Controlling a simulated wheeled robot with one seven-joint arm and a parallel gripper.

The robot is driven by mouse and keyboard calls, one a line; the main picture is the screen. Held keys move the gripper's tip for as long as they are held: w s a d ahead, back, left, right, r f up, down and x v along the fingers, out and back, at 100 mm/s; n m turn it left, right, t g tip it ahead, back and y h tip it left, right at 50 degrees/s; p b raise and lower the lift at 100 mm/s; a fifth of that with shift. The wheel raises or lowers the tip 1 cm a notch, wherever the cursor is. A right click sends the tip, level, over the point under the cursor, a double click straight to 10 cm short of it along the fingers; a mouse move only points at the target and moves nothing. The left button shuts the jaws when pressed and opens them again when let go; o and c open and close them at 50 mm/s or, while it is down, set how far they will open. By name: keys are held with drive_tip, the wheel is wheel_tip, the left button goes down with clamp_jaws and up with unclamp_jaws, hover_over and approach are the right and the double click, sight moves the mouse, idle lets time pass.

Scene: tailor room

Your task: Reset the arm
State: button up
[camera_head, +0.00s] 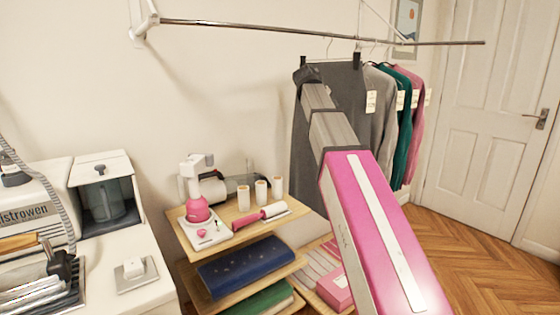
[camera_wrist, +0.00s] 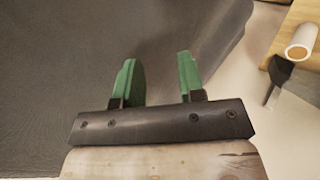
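My arm, pink and grey metal, reaches from the lower right up to the hanging clothes in the head view. My gripper (camera_wrist: 156,64) shows in the wrist view with two green fingers apart and nothing between them. Grey cloth of the dark grey garment (camera_wrist: 60,50) fills the left and middle behind the fingers. The fingers cannot be made out there. I cannot tell whether they touch the cloth.
A metal rail (camera_head: 250,27) spans the wall, with grey, green and pink garments on it. A wooden shelf unit (camera_head: 185,229) below holds a pink-and-white device (camera_head: 200,210), spools (camera_head: 261,190) and folded cloth (camera_head: 245,268). A steam station (camera_head: 30,215) stands left. Floor is free at the right.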

drive_tip(key=s+d+f+m+g+y, duration=0.1)
drive_tip(key=s+f+y, duration=0.15)
drive_tip(key=f, duration=1.25)
drive_tip(key=s+f+m+g+y, duration=0.15)
drive_tip(key=s+f, duration=0.25)
drive_tip(key=f, duration=1.1)
drive_tip(key=s+f+m+g+y, duration=0.1)
drive_tip(key=s+f+m, duration=0.1)
drive_tip(key=s+f, duration=0.8)
drive_tip(key=s+f+m+g+y, duration=0.1)
drive_tip(key=s+f+m+g, duration=0.1)
drive_tip(key=s+f, duration=0.7)
wheel_tip(320, 180, down, 6)
drive_tip(key=shift+s+d+f+y, duration=0.2)
drive_tip(key=shift+s+f+y, duration=0.1)
drive_tip(key=shift+s, duration=0.1)
